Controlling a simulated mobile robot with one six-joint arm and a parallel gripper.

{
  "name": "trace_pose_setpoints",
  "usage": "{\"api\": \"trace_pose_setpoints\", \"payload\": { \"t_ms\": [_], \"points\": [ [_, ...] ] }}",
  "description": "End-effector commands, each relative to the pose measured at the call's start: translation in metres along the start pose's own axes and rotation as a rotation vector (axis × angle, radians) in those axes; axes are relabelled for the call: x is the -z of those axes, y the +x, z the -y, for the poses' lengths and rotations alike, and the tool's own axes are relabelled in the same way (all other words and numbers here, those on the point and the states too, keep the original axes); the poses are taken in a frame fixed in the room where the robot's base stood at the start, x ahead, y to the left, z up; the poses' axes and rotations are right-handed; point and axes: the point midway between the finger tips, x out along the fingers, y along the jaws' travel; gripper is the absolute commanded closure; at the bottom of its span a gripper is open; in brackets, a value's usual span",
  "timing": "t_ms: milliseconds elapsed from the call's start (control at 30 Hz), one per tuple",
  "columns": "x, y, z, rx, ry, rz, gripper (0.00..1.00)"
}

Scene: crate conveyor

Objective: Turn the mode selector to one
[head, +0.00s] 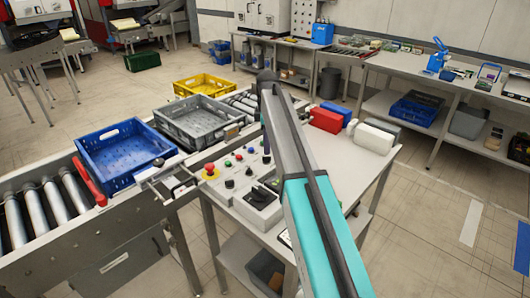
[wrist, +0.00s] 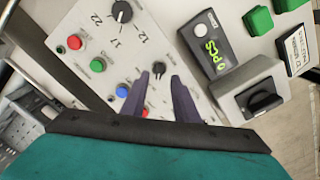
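The control panel (head: 222,186) stands on the table beside the conveyor. In the wrist view its pale face (wrist: 150,40) carries a large black knob (wrist: 122,12) with number marks and a small black knob (wrist: 158,68). I cannot read a label naming either as the mode selector. My gripper (wrist: 159,76) is open, its two dark fingertips on either side of the small knob with gaps showing. Whether they are level with it or above it, I cannot tell. In the head view my arm hides most of the gripper and part of the panel.
Near the fingers are a blue button (wrist: 122,92), a green button (wrist: 97,65) and a red button (wrist: 74,42). A counter display (wrist: 207,45) and a grey box with a black rotary switch (wrist: 262,101) stand to the right. A blue crate (head: 122,153) sits on the conveyor.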

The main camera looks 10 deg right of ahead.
Motion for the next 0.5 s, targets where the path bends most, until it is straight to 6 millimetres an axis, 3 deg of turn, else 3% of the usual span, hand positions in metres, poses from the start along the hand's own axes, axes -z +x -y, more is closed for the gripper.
{"api": "trace_pose_setpoints", "payload": {
  "t_ms": [200, 500],
  "points": [
    [0.0, 0.026, 0.001, 0.002, -0.001, 0.0, 0.73],
    [0.001, 0.044, 0.001, 0.001, -0.001, 0.0, 0.73]
  ]
}}
